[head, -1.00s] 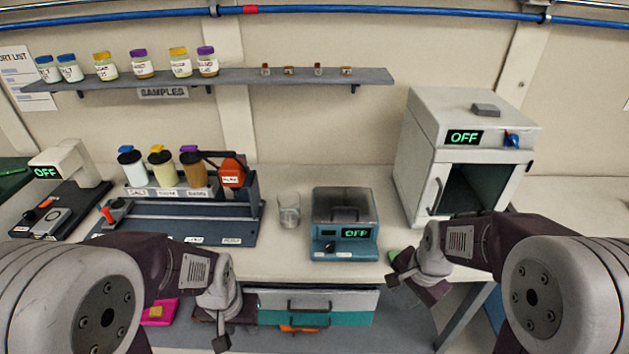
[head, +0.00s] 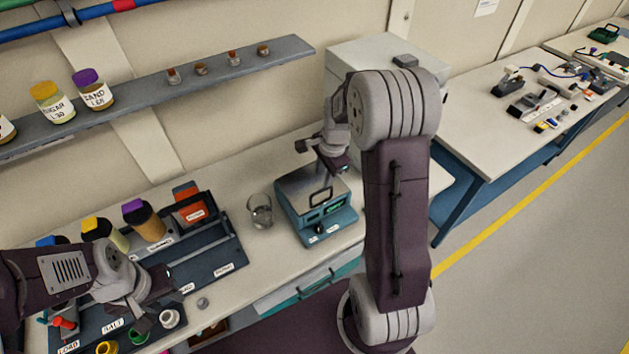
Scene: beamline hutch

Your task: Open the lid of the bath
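The bath (head: 313,225) is a small teal box on the bench. Its grey lid (head: 296,187) lies shut on top, with a dark loop handle (head: 320,197) near the front edge. A green-lit display shows on the bath's front. My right gripper (head: 337,165) hangs above the back right part of the lid, apart from the handle, and covers some of that corner. My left gripper (head: 152,300) is over the dark rack at the lower left, away from the bath. The finger gaps of both grippers are too small or turned to judge.
A glass beaker (head: 260,211) stands just left of the bath. The dark rack (head: 215,262) with capped jars is further left. A white oven (head: 345,52) is behind my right arm. A shelf (head: 150,95) with jars runs along the wall.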

